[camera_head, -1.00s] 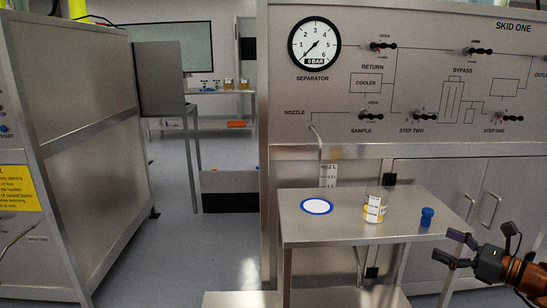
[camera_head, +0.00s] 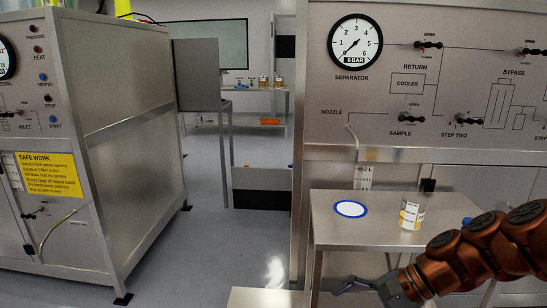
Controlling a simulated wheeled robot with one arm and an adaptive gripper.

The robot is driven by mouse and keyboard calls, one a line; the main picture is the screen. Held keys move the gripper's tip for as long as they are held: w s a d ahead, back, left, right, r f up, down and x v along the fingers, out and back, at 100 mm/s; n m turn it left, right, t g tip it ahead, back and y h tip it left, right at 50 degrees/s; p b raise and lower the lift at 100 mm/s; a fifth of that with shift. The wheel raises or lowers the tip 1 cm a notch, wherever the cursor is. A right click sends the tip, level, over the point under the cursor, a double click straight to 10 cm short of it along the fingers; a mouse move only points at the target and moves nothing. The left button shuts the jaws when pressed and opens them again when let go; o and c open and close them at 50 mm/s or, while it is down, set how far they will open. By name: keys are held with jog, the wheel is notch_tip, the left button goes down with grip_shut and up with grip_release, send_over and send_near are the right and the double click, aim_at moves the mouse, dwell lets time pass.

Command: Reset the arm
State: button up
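My copper-orange arm reaches in from the right edge in the head view. My gripper (camera_head: 355,286) is at the bottom, low in front of the small steel table. One dark finger points left; the other is not clear, so I cannot tell how far the fingers are apart. No object shows in it. On the table (camera_head: 335,232) stand a glass jar with a white label and yellow contents (camera_head: 411,213) and a white disc with a blue rim (camera_head: 350,209). A blue piece (camera_head: 467,220) is mostly hidden behind my arm.
The skid panel (camera_head: 460,80) with gauge and valve handles rises behind the table. A steel cabinet with a yellow safety sign (camera_head: 48,176) stands at left. Open floor (camera_head: 215,250) lies between them. A low platform edge (camera_head: 265,297) is at the bottom.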

jog(key=s+d+f+n+g+h, duration=0.25)
jog(key=s+n+h, duration=0.3)
jog(key=s, duration=0.35)
jog(key=s+d+f+n+g+h, duration=0.1)
jog(key=s+f+n+h, duration=0.4)
jog(key=s, duration=0.4)
notch_tip(320, 180, up, 24)
jog(key=s+t+p, duration=0.1)
jog(key=p, duration=2)
jog(key=shift+s+f+n+y, duration=0.15)
jog(key=shift+f+n+y, duration=0.05)
jog(key=shift+n+y, duration=0.2)
